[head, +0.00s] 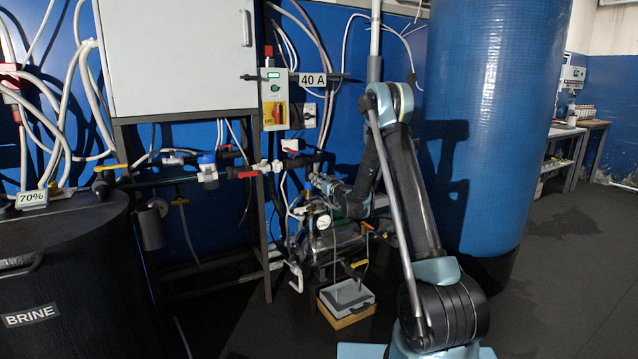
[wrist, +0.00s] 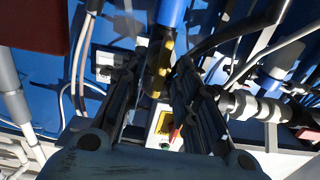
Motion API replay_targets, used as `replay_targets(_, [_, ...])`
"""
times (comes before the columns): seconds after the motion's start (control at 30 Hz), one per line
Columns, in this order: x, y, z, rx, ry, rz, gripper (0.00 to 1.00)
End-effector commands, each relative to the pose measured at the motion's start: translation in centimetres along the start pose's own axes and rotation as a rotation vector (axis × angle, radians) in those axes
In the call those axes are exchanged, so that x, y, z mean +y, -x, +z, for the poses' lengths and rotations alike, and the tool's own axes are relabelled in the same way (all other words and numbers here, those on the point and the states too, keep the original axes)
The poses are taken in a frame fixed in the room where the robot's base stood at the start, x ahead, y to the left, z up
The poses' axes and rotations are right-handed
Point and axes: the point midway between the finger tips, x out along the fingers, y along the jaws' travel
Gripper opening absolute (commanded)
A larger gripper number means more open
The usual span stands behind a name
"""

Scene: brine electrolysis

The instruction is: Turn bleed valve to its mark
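Several small valves show in the head view, and I cannot tell which one is the bleed valve. One has a yellow handle (head: 358,264) low down, just above a grey tray. Another yellow handle (head: 112,167) is at the left pipe. Red handles (head: 248,174) sit on the pipe in the middle. My gripper (head: 316,180) reaches toward the pipework by the frame, its fingertips hard to make out. In the wrist view my gripper (wrist: 160,68) has its fingers apart. A dark and yellow part (wrist: 166,58) below a blue cylinder shows between them; I see no clear contact.
A pressure gauge (head: 323,221) and a metal vessel (head: 335,250) are below my forearm. The switch box (head: 274,99) and a tall blue tank (head: 495,130) flank the arm. Floor at right is clear.

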Motion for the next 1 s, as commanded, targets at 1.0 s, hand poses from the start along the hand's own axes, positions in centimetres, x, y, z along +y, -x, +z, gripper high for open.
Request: replay_targets(1.0, [0.12,-0.74,0.00,0.000,-0.039,0.002,0.00])
